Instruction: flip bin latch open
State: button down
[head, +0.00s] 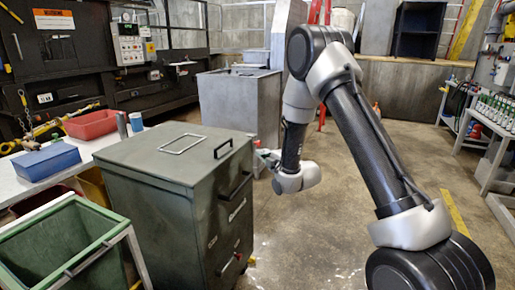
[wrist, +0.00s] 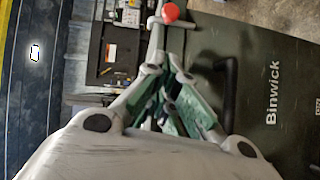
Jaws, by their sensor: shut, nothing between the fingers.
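The green bin (head: 150,185) stands closed in the middle left of the head view, with a lid on top. Its front, marked Binwick, fills the right of the wrist view (wrist: 285,140). A black bar handle (head: 235,187) is on the upper front; it also shows beside my fingers in the wrist view (wrist: 231,95). I cannot clearly pick out the latch. A red ball (wrist: 170,12) shows beyond my fingers; I cannot tell whether it belongs to the latch. My gripper (head: 266,158) is shut and empty beside the bin's upper front edge, partly hidden by the bin.
A black fitting (head: 231,263) is low on the bin's front. An open green bin (head: 65,245) stands nearest. A table with a blue box (head: 46,162) and red tray (head: 92,125) is at left. A grey bin (head: 240,105) stands behind. The floor right of the bin is clear.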

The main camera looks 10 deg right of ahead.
aim_at(258, 145)
jog(key=w+f, duration=0.1)
jog(key=w, duration=0.9)
jog(key=shift+a, duration=0.25)
jog(key=shift+w+d+r+m, duration=0.1)
jog(key=shift+d+m, duration=0.05)
jog(key=shift+m, duration=0.15)
